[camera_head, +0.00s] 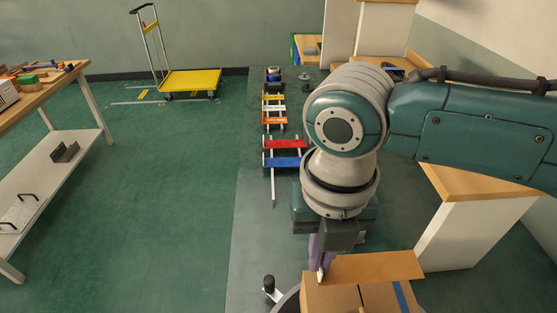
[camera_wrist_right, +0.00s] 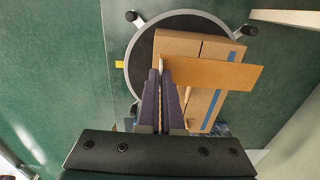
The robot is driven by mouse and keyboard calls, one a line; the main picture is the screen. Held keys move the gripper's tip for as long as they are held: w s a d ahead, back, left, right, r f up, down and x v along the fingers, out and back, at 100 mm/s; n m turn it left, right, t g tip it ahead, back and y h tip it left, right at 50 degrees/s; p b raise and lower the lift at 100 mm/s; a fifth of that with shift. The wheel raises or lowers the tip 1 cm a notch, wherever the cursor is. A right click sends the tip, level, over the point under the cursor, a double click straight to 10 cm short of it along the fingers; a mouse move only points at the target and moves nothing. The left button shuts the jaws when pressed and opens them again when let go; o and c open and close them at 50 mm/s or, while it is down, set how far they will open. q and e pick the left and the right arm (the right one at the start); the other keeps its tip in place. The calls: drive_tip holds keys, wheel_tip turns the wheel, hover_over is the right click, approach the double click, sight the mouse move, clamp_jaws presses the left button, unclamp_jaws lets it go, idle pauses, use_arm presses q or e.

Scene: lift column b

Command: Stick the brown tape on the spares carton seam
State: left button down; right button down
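The carton (camera_head: 330,298) is a light brown box at the bottom of the head view, cut off by the frame edge. In the right wrist view the carton (camera_wrist_right: 178,44) shows from above, with a dark seam (camera_wrist_right: 200,50) and a blue strip (camera_wrist_right: 211,110) along one side. The brown tape (camera_head: 378,266) is a flat strip extending right from my right gripper (camera_head: 319,272). In the wrist view the tape (camera_wrist_right: 215,74) lies crosswise over the seam, and my right gripper (camera_wrist_right: 161,70) is shut on its left end. Whether the tape touches the carton is unclear. My left gripper is not in view.
The carton sits on a round dark platform (camera_wrist_right: 140,72) with a pale rim and knobbed feet. A workbench (camera_head: 60,82) stands left, a yellow trolley (camera_head: 190,82) at the back. Coloured racks (camera_head: 285,145) lie beyond my arm. Green floor (camera_head: 165,200) is clear at left.

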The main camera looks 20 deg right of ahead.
drive_tip(key=shift+f+b, duration=2)
drive_tip(key=shift+f, duration=0.8)
drive_tip(key=shift+f+b, duration=0.3)
drive_tip(key=shift+f, duration=0.1)
drive_tip(key=c, duration=1)
unclamp_jaws()
wheel_tip(320, 180, up, 10)
drive_tip(key=shift+p, duration=0.55)
